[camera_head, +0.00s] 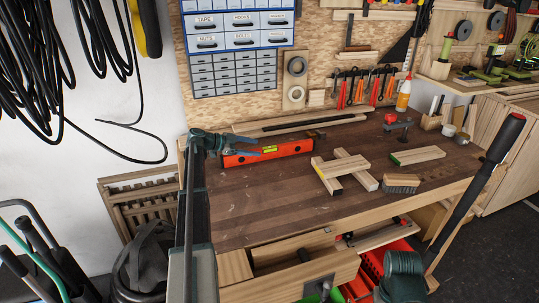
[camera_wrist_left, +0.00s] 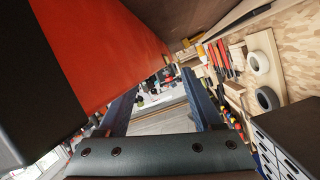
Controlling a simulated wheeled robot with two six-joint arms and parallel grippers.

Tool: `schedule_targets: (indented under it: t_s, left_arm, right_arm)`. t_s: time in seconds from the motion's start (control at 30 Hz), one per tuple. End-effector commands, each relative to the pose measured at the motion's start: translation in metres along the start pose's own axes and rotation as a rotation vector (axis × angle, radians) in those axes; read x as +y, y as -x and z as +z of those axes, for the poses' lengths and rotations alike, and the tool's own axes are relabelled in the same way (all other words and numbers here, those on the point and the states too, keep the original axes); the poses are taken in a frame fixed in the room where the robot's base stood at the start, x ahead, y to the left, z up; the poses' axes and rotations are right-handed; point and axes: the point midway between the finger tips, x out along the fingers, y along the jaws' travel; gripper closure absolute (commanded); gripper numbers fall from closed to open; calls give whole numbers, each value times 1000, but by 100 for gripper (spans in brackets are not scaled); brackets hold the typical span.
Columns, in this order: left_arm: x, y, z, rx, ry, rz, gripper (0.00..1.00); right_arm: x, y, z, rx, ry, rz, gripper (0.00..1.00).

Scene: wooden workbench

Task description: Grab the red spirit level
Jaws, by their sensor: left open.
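The red spirit level (camera_head: 278,150) lies along the back left of the workbench, with a yellow-green vial window and dark ends. My left gripper (camera_head: 243,143) is at its left end, with its fingers pointing right and overlapping the level in the head view. In the left wrist view the level (camera_wrist_left: 105,45) fills the upper left, very close, beside and partly over the left finger. The gripper (camera_wrist_left: 160,85) is open, and nothing shows clamped between its fingers. Whether a finger touches the level cannot be told. My right gripper does not show.
The workbench (camera_head: 240,205) is clear in front of the level. Wooden pieces (camera_head: 345,165) and a brush (camera_head: 401,183) lie to the right. A wooden strip with a dark bar (camera_head: 310,122) lies behind the level. A drawer cabinet (camera_head: 235,72) hangs above.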

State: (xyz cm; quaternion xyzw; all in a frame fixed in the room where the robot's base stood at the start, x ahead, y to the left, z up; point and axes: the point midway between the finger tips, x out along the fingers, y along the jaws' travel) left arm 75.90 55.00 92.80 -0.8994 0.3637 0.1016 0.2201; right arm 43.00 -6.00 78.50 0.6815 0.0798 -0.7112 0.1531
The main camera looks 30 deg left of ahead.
Motion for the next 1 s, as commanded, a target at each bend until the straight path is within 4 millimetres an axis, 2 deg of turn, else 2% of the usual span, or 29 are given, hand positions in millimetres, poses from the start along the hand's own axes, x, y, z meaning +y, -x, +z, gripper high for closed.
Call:
schedule_targets:
  t_s: [0.17,0.4,0.67,1.0]
  left_arm:
    - [1,-15,-1,1,0,2,33]
    - [1,-48,-2,1,-1,2,33]
    - [0,-51,-4,0,0,0,35]
    - [0,-51,-4,0,0,1,96]
  right_arm:
    - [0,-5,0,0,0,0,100]
    - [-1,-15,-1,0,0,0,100]
    - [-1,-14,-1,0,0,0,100]
    - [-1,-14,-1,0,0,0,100]
